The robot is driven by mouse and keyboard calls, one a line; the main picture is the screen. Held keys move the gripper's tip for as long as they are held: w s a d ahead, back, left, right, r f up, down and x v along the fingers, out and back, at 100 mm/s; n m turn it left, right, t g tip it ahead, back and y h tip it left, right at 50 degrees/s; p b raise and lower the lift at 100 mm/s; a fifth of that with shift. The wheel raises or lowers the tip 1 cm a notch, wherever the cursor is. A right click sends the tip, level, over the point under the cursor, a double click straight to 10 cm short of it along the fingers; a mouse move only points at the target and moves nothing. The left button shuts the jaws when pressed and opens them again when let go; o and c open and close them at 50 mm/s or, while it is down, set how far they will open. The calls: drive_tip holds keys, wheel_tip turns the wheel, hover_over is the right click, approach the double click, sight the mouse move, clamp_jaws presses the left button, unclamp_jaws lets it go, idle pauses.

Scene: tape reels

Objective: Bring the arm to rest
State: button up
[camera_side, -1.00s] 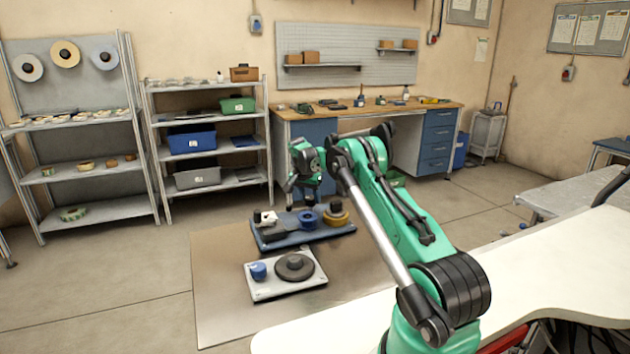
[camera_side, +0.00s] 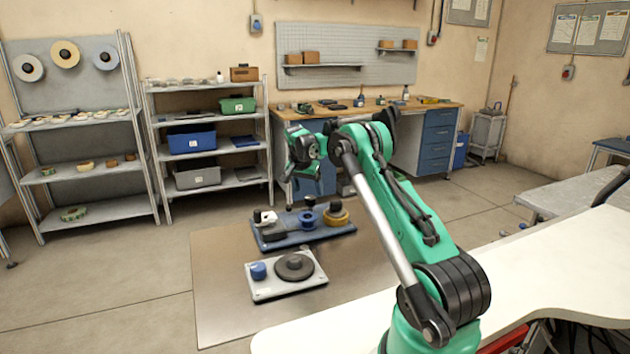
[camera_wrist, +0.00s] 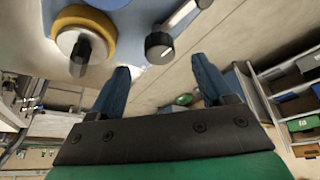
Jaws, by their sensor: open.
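My gripper (camera_wrist: 163,80) shows in the wrist view with its two dark blue fingers spread apart and nothing between them. In the side view my green arm reaches over from the lower right, and its wrist hangs above and behind the blue base plate (camera_side: 275,243). The fingers are hard to make out there. On the blue plate are a blue reel (camera_side: 307,218) and a yellow-brown tape reel (camera_side: 336,217). The yellow reel also shows at the upper left of the wrist view (camera_wrist: 98,23).
A light plate (camera_side: 287,291) in front carries a blue knob (camera_side: 258,270) and a dark disc (camera_side: 294,267). Shelves (camera_side: 208,162) stand at the left, a workbench (camera_side: 370,108) at the back. A white table (camera_side: 530,265) fills the right. Open floor lies left of the mat.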

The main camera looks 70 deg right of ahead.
drive_tip(key=shift+v, duration=1.1)
drive_tip(key=w+a+r+n+t, duration=0.1)
drive_tip(key=a+r+n, duration=0.2)
drive_tip(key=a, duration=0.4)
drive_tip(key=w+a+r+n+t+y, duration=0.1)
drive_tip(key=a+r+n+t, duration=0.15)
drive_tip(key=a, duration=0.45)
drive_tip(key=w+a+r+n+t, duration=0.1)
drive_tip(key=a+r+n, duration=0.2)
drive_tip(key=a, duration=0.4)
drive_tip(key=s+a+f+n+t+y, duration=0.1)
drive_tip(key=s+a+n, duration=0.4)
drive_tip(key=a, duration=0.4)
drive_tip(key=s+a+f+n+t+y, duration=0.1)
drive_tip(key=s+a+n, duration=0.3)
drive_tip(key=a, duration=0.4)
drive_tip(key=shift+s+a+f+n+t+y, duration=0.35)
drive_tip(key=shift+a+f+y, duration=0.05)
drive_tip(key=shift+f+y, duration=0.35)
